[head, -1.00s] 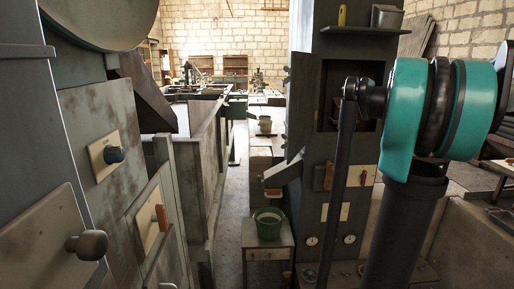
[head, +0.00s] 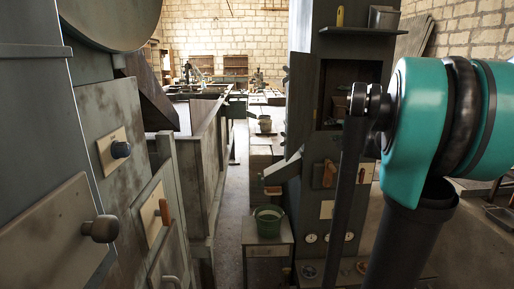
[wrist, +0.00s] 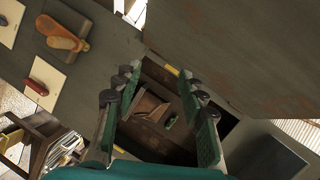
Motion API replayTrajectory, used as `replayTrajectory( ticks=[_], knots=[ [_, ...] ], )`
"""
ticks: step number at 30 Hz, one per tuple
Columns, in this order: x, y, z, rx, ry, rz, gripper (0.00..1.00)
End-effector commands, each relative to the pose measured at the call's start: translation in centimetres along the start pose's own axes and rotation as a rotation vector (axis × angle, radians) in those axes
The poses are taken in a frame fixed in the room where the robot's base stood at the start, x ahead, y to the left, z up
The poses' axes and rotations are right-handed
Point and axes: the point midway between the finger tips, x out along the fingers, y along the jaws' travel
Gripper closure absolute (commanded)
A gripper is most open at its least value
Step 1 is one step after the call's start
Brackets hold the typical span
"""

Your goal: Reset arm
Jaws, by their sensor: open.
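My gripper (wrist: 160,88) shows in the wrist view with its two dark green fingers spread wide and nothing between them. It faces the open compartment (wrist: 150,110) of a grey cabinet, with a brownish interior and a small green item (wrist: 171,121) inside, seen at a tilt. In the head view the same compartment (head: 350,80) is open in the tall grey column (head: 308,125), its door (head: 299,98) swung out to the left. My teal and black arm crosses in front of the column at the right. My gripper cannot be made out in the head view.
A green bucket (head: 268,222) sits on a small stand (head: 266,242). A narrow aisle runs back between. The wrist view shows an orange-handled lever (wrist: 62,40) beside the compartment.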

Motion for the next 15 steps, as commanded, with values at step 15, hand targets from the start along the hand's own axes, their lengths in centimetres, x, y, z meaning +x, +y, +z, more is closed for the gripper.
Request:
replayTrajectory(
  ticks=[15],
  knots=[
    [-9.7, 21.0, 26.6, -0.617, -0.483, 0.455, 0.59]
  ],
)
